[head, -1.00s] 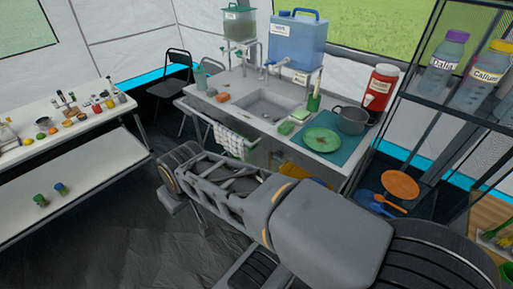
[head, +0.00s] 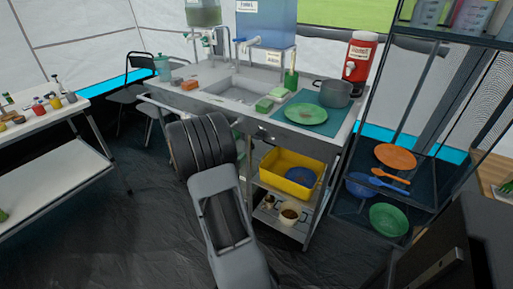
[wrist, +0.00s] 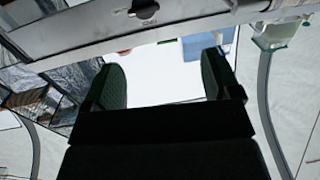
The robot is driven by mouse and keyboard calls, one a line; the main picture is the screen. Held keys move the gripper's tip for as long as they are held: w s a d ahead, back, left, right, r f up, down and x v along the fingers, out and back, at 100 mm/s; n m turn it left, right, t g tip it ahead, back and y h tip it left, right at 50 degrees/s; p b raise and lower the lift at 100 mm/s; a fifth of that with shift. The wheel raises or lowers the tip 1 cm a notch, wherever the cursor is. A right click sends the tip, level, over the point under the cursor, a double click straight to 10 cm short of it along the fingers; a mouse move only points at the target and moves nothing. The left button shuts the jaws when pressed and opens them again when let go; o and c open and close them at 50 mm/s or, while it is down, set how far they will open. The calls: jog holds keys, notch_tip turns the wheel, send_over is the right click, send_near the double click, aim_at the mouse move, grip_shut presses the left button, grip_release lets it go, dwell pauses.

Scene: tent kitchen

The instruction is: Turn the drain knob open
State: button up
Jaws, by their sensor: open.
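The drain knob (wrist: 143,9) is a small dark round knob on the grey front panel (wrist: 190,30) of the sink unit. It sits at the top edge of the wrist view and is partly cut off, with small lettering below it. My gripper (wrist: 161,68) is open and empty. Its two dark fingers stand apart, and the knob lies beyond their tips and a little left of centre, not touched. In the head view the sink basin (head: 232,91) shows in the counter; my arm stands in front of it and the gripper cannot be made out.
A green plate (head: 306,114), a pot (head: 336,93) and a red drink cooler (head: 360,57) stand on the counter's right. A yellow tub (head: 290,174) sits on a shelf below. A rack (head: 372,150) stands right. Dark floor (head: 110,230) is clear at left.

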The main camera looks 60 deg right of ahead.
aim_at(257, 138)
jog(key=shift+g, duration=0.6)
jog(key=d, duration=0.4)
jog(key=s+d+b, duration=0.1)
jog(key=d, duration=0.9)
jog(key=shift+s+d+f, duration=0.2)
jog(key=shift+s+f, duration=0.1)
jog(key=shift+f, duration=0.1)
jog(key=c, duration=0.9)
